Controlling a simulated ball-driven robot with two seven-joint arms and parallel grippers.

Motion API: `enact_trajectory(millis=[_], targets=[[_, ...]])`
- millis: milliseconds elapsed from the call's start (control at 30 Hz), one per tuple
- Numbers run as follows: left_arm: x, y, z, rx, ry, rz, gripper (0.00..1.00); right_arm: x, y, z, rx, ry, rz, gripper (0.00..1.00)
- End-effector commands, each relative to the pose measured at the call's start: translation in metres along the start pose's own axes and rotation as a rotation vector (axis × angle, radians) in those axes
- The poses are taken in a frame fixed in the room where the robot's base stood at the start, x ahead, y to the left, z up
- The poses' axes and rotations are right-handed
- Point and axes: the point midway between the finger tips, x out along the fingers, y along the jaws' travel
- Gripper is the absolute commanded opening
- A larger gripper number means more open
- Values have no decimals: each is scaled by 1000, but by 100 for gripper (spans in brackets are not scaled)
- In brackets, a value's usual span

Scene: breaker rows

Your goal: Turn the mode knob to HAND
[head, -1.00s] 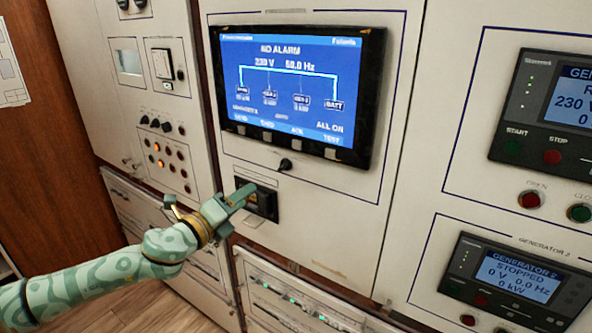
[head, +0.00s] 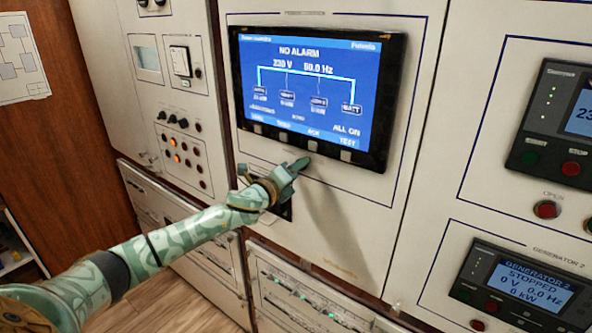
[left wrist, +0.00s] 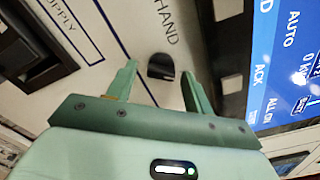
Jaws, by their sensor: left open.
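The mode knob (left wrist: 160,66) is small and black on the pale panel (left wrist: 140,20), with the printed word HAND (left wrist: 166,22) beside it in the left wrist view. Which way the knob points is hard to tell. My left gripper (left wrist: 160,76) is open, with one finger on each side of the knob in that view; I see no clear contact. In the head view my left gripper (head: 290,173) is at the panel just below the screen and hides the knob.
A large blue screen (head: 318,85) with a row of buttons sits just above the gripper. A dark socket marked SUPPLY (left wrist: 30,60) is beside the knob, mostly hidden in the head view. Generator panels (head: 518,285) stand at the right. Indicator lamps (head: 180,155) are at the left.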

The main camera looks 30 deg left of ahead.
Motion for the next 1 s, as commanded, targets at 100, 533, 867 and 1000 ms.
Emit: enact_trajectory(millis=[100,533,867,1000], targets=[[3,0,0,0,0,-1,51,0,-1,0,1,1,-2,36],[2,0,0,-1,0,0,7,0,-6,-2,2,3,-8,36],[2,0,0,-62,1,1,7,-4,-4,-2,0,3,-6,36],[2,-1,0,-141,0,2,7,-9,-2,-3,-1,3,-3,36]])
